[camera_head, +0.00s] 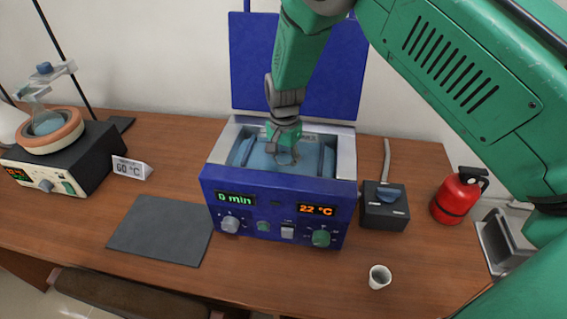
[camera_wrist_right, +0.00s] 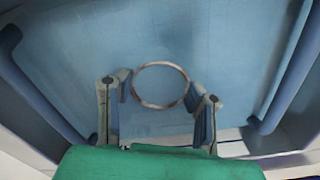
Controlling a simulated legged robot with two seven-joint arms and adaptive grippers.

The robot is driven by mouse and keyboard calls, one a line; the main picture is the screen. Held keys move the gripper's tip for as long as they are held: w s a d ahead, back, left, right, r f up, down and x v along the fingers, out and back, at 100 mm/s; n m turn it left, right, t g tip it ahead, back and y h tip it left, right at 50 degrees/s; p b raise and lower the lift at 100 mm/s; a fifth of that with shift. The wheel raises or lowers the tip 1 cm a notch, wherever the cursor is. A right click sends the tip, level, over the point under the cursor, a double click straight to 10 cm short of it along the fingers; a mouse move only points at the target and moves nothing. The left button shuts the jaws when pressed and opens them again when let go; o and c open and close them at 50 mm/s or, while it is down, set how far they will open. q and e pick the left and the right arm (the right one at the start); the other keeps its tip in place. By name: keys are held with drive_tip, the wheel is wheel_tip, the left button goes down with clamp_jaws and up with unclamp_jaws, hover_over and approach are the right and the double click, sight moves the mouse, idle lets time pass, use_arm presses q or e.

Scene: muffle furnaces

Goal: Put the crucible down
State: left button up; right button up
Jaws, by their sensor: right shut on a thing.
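My right gripper (camera_head: 284,155) reaches down into the open blue bath-like device (camera_head: 275,214). In the right wrist view its two fingers (camera_wrist_right: 160,100) stand on either side of a thin, round grey rim (camera_wrist_right: 162,64). The blue interior shows through the ring, and the body below it cannot be made out. I cannot tell whether this round-rimmed thing is the crucible. A small white cup (camera_head: 380,277), crucible-like, stands upright on the table at the front right, apart from the gripper. My left gripper is not in view.
The device's blue lid (camera_head: 345,65) stands raised behind it. A dark mat (camera_head: 160,231) lies empty to its left. A heater with a flask (camera_head: 60,160) stands far left. A black box (camera_head: 383,212) and red extinguisher (camera_head: 458,196) stand right.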

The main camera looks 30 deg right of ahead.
drive_tip(key=shift+s+f, duration=0.1)
drive_tip(key=shift+f, duration=0.65)
drive_tip(key=shift+f, duration=0.1)
drive_tip(key=o, duration=1)
wheel_tip(320, 180, up, 12)
drive_tip(key=shift+r+b, duration=0.15)
drive_tip(key=shift+b, duration=0.55)
